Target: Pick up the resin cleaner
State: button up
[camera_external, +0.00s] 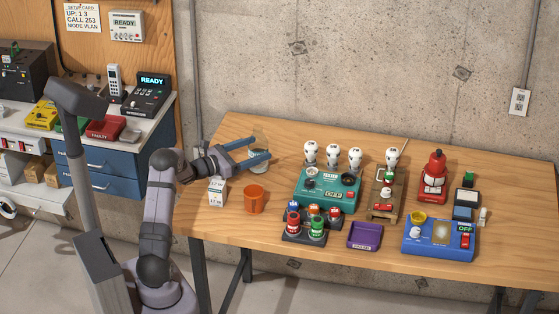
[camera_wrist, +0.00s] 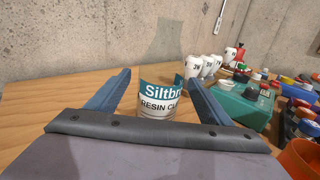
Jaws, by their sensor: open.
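The resin cleaner (camera_external: 260,162) is a clear container on the left part of the wooden table. In the wrist view the resin cleaner (camera_wrist: 158,101) shows a white and teal label reading "Siltbr…" and "RESIN CL…", with a see-through upper part. It stands upright. My gripper (camera_external: 263,147) is open with blue fingers reaching out at the container's height. In the wrist view my gripper (camera_wrist: 160,77) has one finger on each side of the container, with a visible gap on the left. The lower part of the container is hidden behind the gripper body.
A white carton (camera_external: 217,192) and an orange cup (camera_external: 254,199) stand just in front of my gripper. To the right are a teal device (camera_external: 327,190), white bulbs (camera_external: 333,155), a rack of small jars (camera_external: 305,224) and a purple tray (camera_external: 365,236). The table behind the container is clear.

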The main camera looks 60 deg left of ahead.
jog(key=shift+w+p, duration=0.65)
jog(key=shift+w, duration=2.1)
jog(key=shift+c, duration=0.7)
jog(key=c, duration=1.2)
jog(key=shift+r, duration=0.2)
notch_tip(320, 180, up, 10)
jog(key=b, duration=0.1)
jog(key=shift+f+b, duration=0.2)
jog(key=shift+b, duration=0.1)
